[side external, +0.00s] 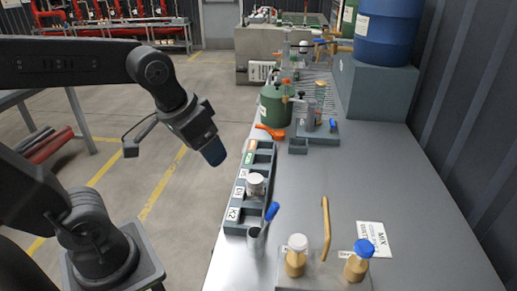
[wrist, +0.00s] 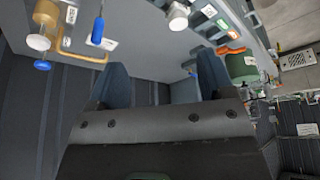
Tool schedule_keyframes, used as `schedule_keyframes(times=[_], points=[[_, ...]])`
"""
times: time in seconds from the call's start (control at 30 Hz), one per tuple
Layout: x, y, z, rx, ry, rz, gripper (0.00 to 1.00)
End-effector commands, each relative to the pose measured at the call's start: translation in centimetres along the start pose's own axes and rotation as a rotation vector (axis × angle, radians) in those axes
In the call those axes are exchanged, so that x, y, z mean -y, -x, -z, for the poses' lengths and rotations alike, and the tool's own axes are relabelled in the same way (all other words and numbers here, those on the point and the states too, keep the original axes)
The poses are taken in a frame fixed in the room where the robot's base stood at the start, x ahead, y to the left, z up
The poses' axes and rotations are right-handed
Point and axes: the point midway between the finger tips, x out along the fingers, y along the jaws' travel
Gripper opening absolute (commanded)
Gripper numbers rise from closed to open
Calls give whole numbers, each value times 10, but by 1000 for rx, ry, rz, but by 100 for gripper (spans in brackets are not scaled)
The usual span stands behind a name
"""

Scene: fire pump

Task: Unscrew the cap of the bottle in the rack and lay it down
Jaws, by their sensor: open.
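The rack (side external: 236,215) is a long grey holder with labelled slots along the left edge of the bench. One bottle (side external: 255,190) with a whitish cap (side external: 255,179) stands upright in a middle slot. In the wrist view this cap (wrist: 178,20) shows near the top edge, beyond my fingers. My gripper (side external: 214,153) hangs to the left of the rack and above it, apart from the bottle. In the wrist view my gripper (wrist: 164,75) has its two blue fingers spread, with nothing between them.
A white-capped bottle (side external: 296,262) and a blue-capped bottle (side external: 357,266) stand at the bench's near end, by a tan curved handle (side external: 326,225). A blue-handled tool (side external: 271,212) stands in a cup by the rack. A green container (side external: 273,107) stands behind. The bench centre (side external: 350,175) is clear.

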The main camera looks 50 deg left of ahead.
Motion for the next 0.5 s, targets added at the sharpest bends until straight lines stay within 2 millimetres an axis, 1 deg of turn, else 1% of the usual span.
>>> schedule_keyframes(times=[0.03,0.1,0.17,0.3,0.4,0.5], points=[[2,-5,16,43,32,7,75],[5,-13,36,98,80,17,75],[8,-22,53,144,121,27,75],[16,-48,89,247,212,51,75],[22,-67,108,307,265,67,75],[27,-83,120,349,304,79,75]])
